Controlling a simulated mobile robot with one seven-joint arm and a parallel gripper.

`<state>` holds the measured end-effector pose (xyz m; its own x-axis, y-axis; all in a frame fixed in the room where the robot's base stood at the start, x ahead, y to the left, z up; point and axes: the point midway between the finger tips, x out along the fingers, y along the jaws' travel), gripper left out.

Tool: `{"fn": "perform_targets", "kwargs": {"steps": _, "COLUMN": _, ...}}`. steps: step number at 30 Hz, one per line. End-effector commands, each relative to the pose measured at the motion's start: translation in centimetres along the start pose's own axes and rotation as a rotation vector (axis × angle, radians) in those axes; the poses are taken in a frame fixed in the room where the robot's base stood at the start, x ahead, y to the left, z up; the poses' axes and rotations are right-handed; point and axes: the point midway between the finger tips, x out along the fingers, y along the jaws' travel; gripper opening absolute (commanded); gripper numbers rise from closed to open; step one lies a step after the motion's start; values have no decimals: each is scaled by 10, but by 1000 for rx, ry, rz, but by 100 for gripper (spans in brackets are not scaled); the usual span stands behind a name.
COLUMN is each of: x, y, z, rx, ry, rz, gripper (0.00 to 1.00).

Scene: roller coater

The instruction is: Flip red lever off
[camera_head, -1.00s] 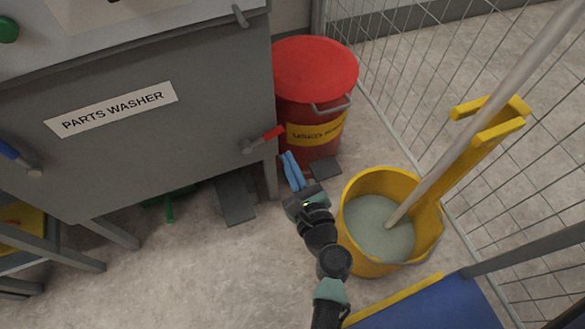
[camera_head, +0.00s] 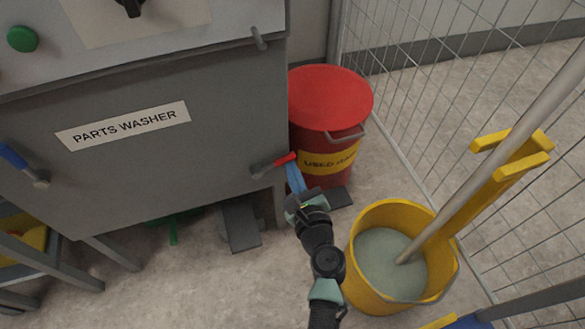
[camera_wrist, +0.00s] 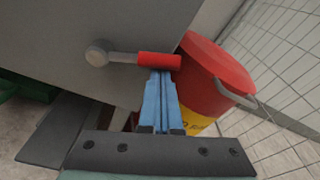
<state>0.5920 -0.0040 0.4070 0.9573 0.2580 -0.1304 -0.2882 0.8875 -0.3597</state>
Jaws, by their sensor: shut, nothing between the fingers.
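The red lever (camera_head: 284,161) sticks out to the right from a grey pivot at the lower right of the parts washer front (camera_head: 150,165). In the wrist view the lever's red grip (camera_wrist: 159,61) lies nearly level, with its grey shaft and round pivot to its left. My gripper (camera_head: 295,180) has blue fingers, shut and empty. The fingertips (camera_wrist: 160,76) are right at the underside of the red grip in the wrist view. I cannot tell whether they touch it.
A red drum (camera_head: 328,100) with a yellow band stands behind my gripper. A yellow mop bucket (camera_head: 362,285) with a mop stands close to the right of my arm. A blue lever (camera_head: 14,157) is on the washer's left. A wire fence (camera_head: 420,100) bounds the right.

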Motion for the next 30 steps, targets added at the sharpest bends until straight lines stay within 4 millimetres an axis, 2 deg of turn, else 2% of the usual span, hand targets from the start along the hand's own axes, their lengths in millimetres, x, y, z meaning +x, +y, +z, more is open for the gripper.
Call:
{"fn": "perform_targets", "kwargs": {"steps": 20, "x": -1, "y": -2, "z": 11, "rx": -129, "ry": -2, "rz": -18, "gripper": 0}}
{"fn": "perform_targets", "kwargs": {"steps": 30, "x": -4, "y": -2, "z": 27, "rx": -348, "ry": -3, "rz": -47, "gripper": 0}}
